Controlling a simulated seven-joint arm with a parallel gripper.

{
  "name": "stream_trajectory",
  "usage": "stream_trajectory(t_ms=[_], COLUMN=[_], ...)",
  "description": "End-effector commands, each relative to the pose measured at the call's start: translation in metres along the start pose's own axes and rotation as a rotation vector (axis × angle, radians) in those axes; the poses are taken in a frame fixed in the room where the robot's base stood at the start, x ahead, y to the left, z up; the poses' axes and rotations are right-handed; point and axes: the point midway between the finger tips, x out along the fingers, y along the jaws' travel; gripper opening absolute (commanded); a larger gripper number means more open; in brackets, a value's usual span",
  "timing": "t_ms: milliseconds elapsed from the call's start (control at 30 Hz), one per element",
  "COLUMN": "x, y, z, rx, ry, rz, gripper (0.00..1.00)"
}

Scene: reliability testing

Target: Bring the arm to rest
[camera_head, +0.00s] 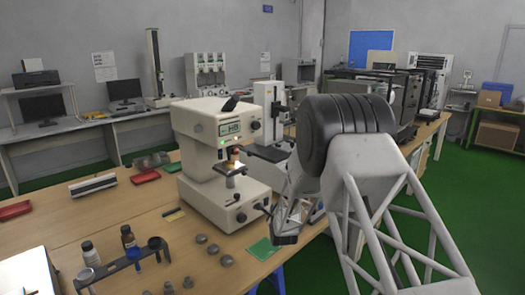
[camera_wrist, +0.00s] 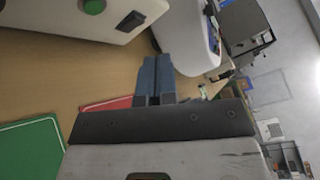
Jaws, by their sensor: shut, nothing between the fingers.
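My arm reaches in from the lower right of the head view and bends down at a dark round joint. My gripper shows in the wrist view as two blue-grey fingers (camera_wrist: 157,62) side by side, shut with nothing between them. In the head view the dark lower end of my arm hangs near the front edge of the wooden table (camera_head: 105,219), to the right of the white hardness tester (camera_head: 212,140); the fingertips are hard to make out there. The tester stands upright with its lamp lit.
A green booklet (camera_head: 263,249) lies by the tester, and several grey metal pieces (camera_head: 227,260) lie left of it. A rack with bottles (camera_head: 130,243) stands at the front left. A second tester (camera_head: 268,118) stands behind. Green floor (camera_head: 470,180) is open at the right.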

Motion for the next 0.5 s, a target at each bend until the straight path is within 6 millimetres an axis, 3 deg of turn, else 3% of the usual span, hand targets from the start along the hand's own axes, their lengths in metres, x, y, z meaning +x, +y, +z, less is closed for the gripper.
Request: stream_trajectory(t_ms=[133,500], x=[-0.020,-0.088], y=[-0.037,-0.109], z=[0.010,0.028], rx=[-0.121,-0.433], ry=[0.038,0.102], rz=[0.061,0.257], gripper=[0.00,0.00])
